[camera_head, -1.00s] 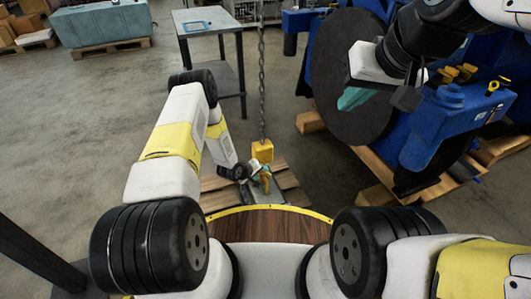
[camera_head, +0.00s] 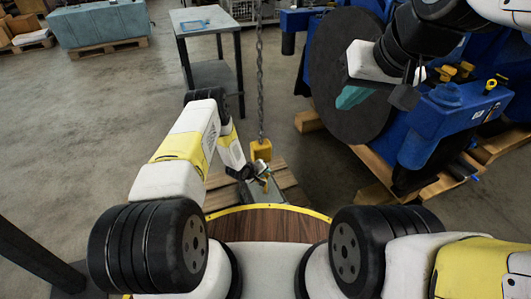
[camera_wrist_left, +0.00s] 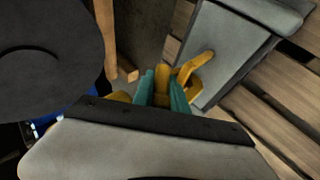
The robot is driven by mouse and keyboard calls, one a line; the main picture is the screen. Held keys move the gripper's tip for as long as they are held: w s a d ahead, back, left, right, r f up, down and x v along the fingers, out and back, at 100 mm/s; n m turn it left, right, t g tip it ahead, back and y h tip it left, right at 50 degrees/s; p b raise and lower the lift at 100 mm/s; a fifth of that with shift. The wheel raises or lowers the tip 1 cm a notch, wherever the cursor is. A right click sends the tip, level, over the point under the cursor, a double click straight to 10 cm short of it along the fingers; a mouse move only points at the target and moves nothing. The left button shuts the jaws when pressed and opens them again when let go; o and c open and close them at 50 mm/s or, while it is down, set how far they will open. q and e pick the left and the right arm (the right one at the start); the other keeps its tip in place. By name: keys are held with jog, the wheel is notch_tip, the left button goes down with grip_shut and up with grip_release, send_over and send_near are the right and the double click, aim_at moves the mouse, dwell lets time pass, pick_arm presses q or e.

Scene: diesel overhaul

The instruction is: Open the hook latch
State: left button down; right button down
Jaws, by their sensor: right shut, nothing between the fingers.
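The yellow hook block (camera_head: 261,150) hangs from a chain, low in the middle of the head view. My left gripper (camera_head: 262,178) is just below it, small and partly hidden in that view. In the left wrist view, the teal fingers of my left gripper (camera_wrist_left: 162,92) stand on either side of a yellow hook part, with a narrow gap filled by yellow. A curved yellow hook tip (camera_wrist_left: 203,60) shows to the right of the fingers. I cannot tell whether the fingers press on the hook, nor which part is the latch. My right gripper (camera_head: 352,97) is shut and empty, in front of a dark disc.
The chain (camera_head: 260,80) hangs straight down. A grey metal piece (camera_wrist_left: 235,45) on a wooden pallet (camera_wrist_left: 270,120) lies below the hook. The large dark disc (camera_head: 345,60) and blue engine (camera_head: 440,125) stand to the right. A grey table (camera_head: 205,18) stands behind left.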

dwell(0.3)
pick_arm(q)
jog(key=y, duration=0.1)
jog(key=g+y, duration=0.1)
jog(key=d+y, duration=0.1)
jog(key=shift+w+r+m, duration=0.1)
jog(key=shift+r+m, duration=0.15)
jog(key=shift+m, duration=0.15)
jog(key=shift+w+d+m+g+y, duration=0.15)
jog(key=shift+m+g+y, duration=0.25)
jog(key=shift+g+y, duration=0.8)
jog(key=shift+y, duration=0.4)
jog(key=shift+t, duration=0.3)
jog(key=c, duration=1.3)
grip_release()
